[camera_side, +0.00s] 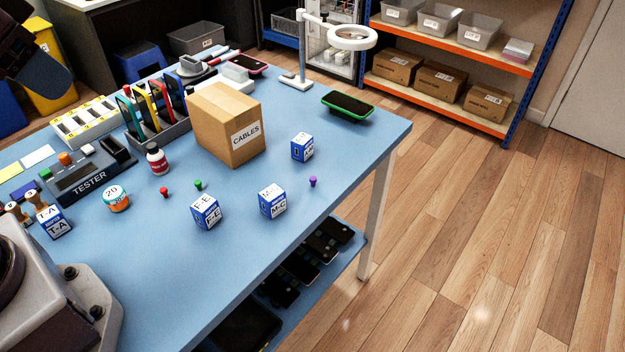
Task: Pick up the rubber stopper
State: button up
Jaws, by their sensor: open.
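Three small peg-like pieces stand on the blue table (215,285): a red one (164,191), a green one (198,184) and a purple one (312,181). They look like small stoppers or pins; at this size I cannot tell which is the rubber stopper. The red and green ones are close together left of centre, behind the F-E box (206,211). The purple one stands alone to the right, near the table's right edge. My gripper is not in view; only dark parts of my arm show at upper left, away from these pieces.
Blue-white boxes (272,201) (302,147) stand near the pegs. A CABLES carton (226,124), red-white bottle (157,159), orange-teal jar (116,198), tester (88,178), phone rack (165,136), ring lamp (296,83) and green-edged phone (347,106) also occupy the table. The front is clear.

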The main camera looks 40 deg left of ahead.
jog(key=shift+o, duration=0.3)
jog(key=m+g, duration=0.6)
jog(key=m, duration=1.4)
send_over(163, 189)
notch_tip(163, 189, down, 29)
jog(key=shift+w+a+r, duration=0.1)
jog(key=shift+a, duration=0.05)
jog(key=shift+d+f, duration=0.2)
jog(key=shift+f, duration=2.6)
jog(key=shift+c, duration=0.2)
